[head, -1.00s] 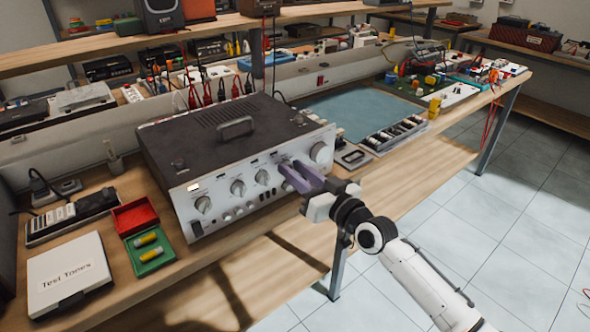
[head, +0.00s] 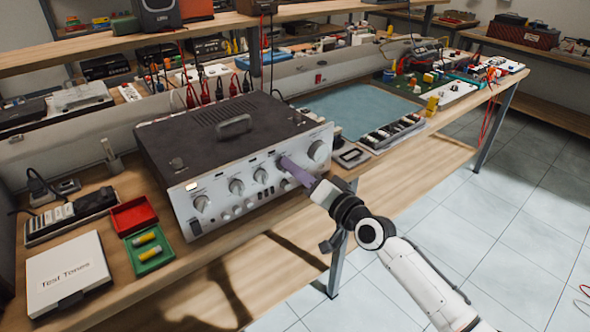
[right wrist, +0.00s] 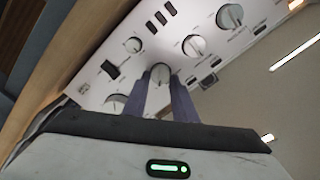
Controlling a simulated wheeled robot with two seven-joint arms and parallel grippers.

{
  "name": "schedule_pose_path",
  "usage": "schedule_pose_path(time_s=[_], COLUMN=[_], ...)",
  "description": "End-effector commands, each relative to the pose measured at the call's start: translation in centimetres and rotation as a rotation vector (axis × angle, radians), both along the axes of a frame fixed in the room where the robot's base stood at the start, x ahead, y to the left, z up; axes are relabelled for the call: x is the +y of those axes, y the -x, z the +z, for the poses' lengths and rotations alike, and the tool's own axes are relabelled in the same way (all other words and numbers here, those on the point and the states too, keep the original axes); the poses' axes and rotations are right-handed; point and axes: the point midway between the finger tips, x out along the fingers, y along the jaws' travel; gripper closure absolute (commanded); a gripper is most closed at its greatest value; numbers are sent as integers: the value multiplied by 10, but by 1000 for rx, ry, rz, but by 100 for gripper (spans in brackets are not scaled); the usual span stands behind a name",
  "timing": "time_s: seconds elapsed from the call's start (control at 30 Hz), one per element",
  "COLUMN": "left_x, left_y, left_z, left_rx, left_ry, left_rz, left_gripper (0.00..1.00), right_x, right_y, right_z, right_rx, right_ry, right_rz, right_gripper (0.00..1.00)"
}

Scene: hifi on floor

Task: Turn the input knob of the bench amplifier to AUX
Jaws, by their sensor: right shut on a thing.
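The bench amplifier (head: 230,150), with a black top and silver front, stands on the wooden bench. Its front has a row of round knobs, including a left knob (head: 201,203) and a large right knob (head: 318,150). My right gripper (head: 284,162) reaches the front panel just left of the large knob. In the right wrist view its two purple fingers (right wrist: 165,80) are shut on a knob (right wrist: 159,73), one on each side. The fingers hide part of that knob, and its lettering is too small to read. My left gripper is not in view.
A white "Test Tones" box (head: 68,272), a red tray (head: 133,215) and a green tray (head: 150,252) lie left of the amplifier. A dark box of small parts (head: 392,133) and a blue mat (head: 360,108) lie to the right. The floor in front is clear.

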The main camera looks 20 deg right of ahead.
Motion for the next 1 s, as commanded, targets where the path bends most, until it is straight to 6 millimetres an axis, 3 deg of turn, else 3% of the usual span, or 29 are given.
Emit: schedule_pose_path(time_s=[0.5, 0.53, 0.6, 1.0], left_x=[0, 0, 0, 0], left_y=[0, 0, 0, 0], left_z=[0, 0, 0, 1], left_rx=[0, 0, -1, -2], left_ry=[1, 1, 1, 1], left_rz=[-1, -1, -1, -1], left_gripper=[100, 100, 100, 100], right_x=[0, 0, 0, -3], right_y=[0, 0, 0, 7], right_z=[-1, -1, -1, -1], right_rx=[7, 7, 7, 8], right_ry=[-18, -18, -17, -15], right_rz=[-1, -1, -1, -1], right_gripper=[98, 70, 58, 57])
